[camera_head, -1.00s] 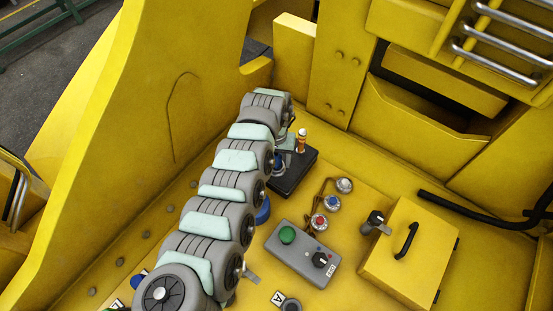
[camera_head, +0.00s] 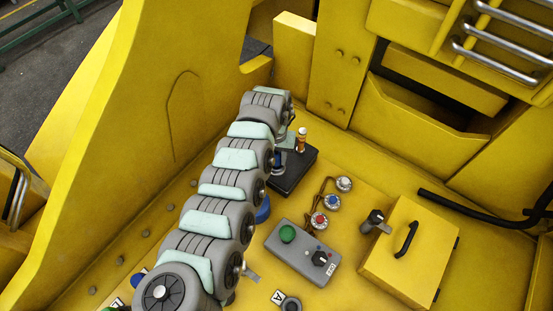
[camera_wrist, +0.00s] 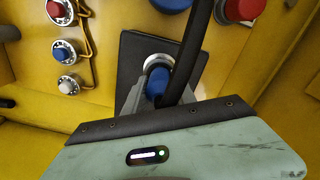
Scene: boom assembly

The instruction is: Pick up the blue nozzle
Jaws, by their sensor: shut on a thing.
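The blue nozzle (camera_wrist: 157,82) shows in the wrist view between my gripper's fingers, with a silver ring at its far side. My gripper (camera_wrist: 160,88) is shut on it. The nozzle is at the black base plate (camera_wrist: 132,45); I cannot tell whether it is clear of the plate. In the head view my gripper (camera_head: 284,150) is over the black base plate (camera_head: 290,180), and my arm hides much of the grip. A dark blue part shows only in small bits there.
Right of the plate are white (camera_head: 344,184), blue (camera_head: 333,203) and red (camera_head: 319,222) knobs joined by a cable. A grey control box (camera_head: 300,255) and a yellow box with a black handle (camera_head: 410,250) stand nearer. A yellow wall (camera_head: 150,110) rises at the left.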

